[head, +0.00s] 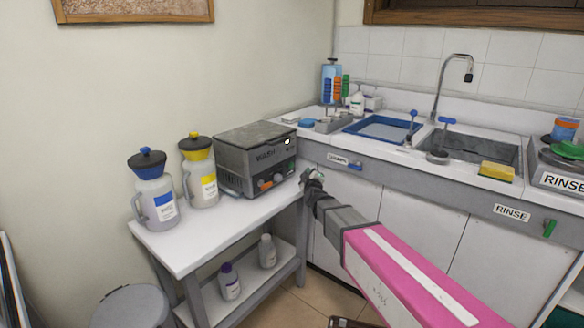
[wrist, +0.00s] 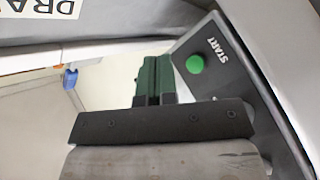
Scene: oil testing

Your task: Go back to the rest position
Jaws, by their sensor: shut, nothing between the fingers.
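My gripper (head: 309,176) is at the end of my pink arm, which reaches in from the lower right in the head view. It is in front of the sink counter, close to the right end of the white side table (head: 215,225). In the wrist view the dark green fingers (wrist: 154,80) are together with nothing between them. A green START button (wrist: 195,64) on a grey panel (wrist: 225,75) shows just right of the fingertips. I cannot tell whether the fingers touch the panel.
A grey WASH machine (head: 257,157), a blue-capped jug (head: 157,195) and a yellow-capped jug (head: 200,172) stand on the side table. Small bottles (head: 268,250) are on its lower shelf. A stool (head: 130,307) stands lower left. The sink counter (head: 430,185) runs behind my arm.

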